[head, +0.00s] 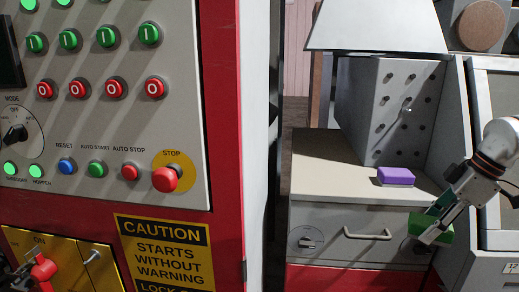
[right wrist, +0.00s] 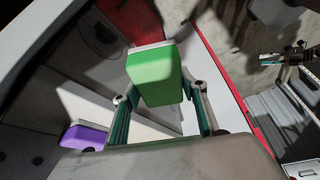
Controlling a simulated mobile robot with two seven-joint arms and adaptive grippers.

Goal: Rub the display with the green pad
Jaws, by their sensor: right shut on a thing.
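The green pad (head: 446,236) is a small green block with a pale backing. My right gripper (head: 436,226) is shut on it, in front of the grey cabinet at the right. In the right wrist view the pad (right wrist: 155,76) sits between the two teal fingers (right wrist: 160,108), its green face in view. A dark display (head: 9,48) shows only in part at the upper left edge of the head view, on the control panel, far from the pad. What looks like my left gripper (right wrist: 270,59) is small at the right of the wrist view; its opening is unclear.
A purple pad (head: 396,176) lies on the cabinet top (head: 335,165). The control panel (head: 195,110) carries several green and red buttons and a red stop knob (head: 166,179). A drawer handle (head: 367,235) juts from the cabinet. A dark gap separates panel housing and cabinet.

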